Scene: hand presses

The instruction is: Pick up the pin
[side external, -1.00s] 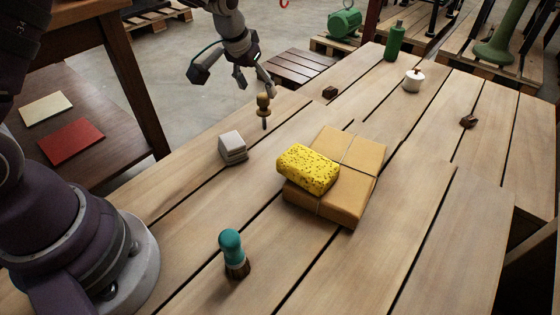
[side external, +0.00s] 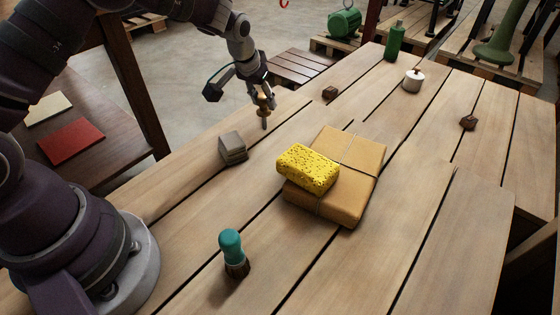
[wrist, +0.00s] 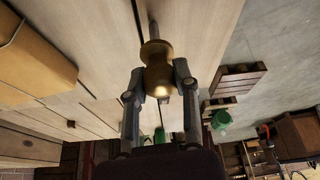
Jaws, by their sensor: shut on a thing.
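The pin (side external: 265,123) stands upright near the far left edge of the wooden table, its lower shaft showing below my gripper in the side view. In the wrist view the pin (wrist: 157,62) is a brass-coloured knob with a thin shaft pointing up the picture. My gripper (side external: 264,103) is shut on the knob from above, with one finger on each side. In the wrist view my gripper (wrist: 159,88) has both fingers against the knob. The fingers hide much of the knob in the side view. I cannot tell whether the tip touches the table.
A grey block (side external: 233,149) sits nearby. A yellow sponge (side external: 308,168) lies on a brown tied parcel (side external: 352,180). A teal-handled brush (side external: 232,255) stands in front. A dark brown block (side external: 330,92), green bottle (side external: 394,42) and white pot (side external: 413,80) stand farther back. The right boards are mostly clear.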

